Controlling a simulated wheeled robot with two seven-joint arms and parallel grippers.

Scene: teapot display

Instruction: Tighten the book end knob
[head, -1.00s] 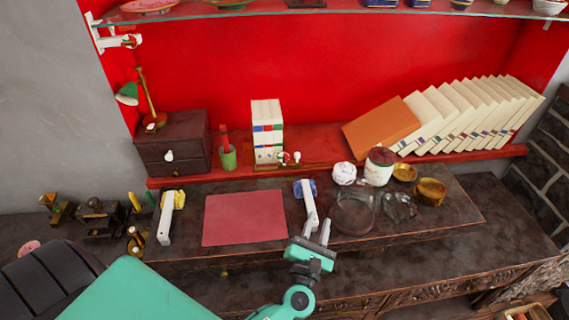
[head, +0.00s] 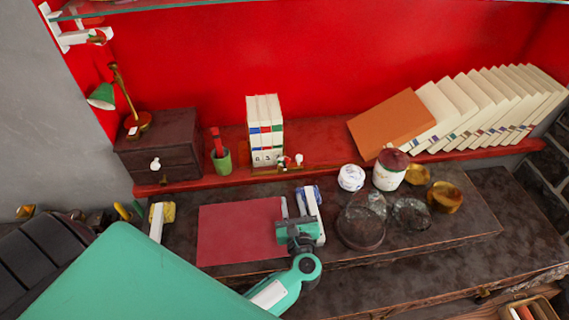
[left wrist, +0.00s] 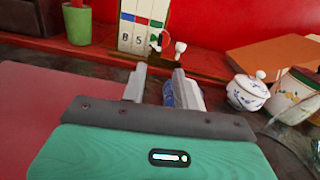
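A small brass book end (head: 290,168) stands on the red ledge in front of a few upright white books (head: 264,120). It carries a small white knob (head: 299,159) with a red-and-white piece beside it. In the left wrist view the knob (left wrist: 180,47) shows beyond the fingertips, right of the books (left wrist: 143,25). My left gripper (head: 293,205) is open and empty, its fingers pointing toward the ledge, in front of and below the knob and apart from it. Its spread fingers also show in the left wrist view (left wrist: 157,80). My right gripper is not in view.
A white holder with a blue top (head: 313,210) stands close beside my left fingers. A red mat (head: 240,232) lies left. A white jar (head: 351,178), a lidded pot (head: 389,170) and glass dishes (head: 363,225) stand right. A green cup (head: 221,160) is on the ledge.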

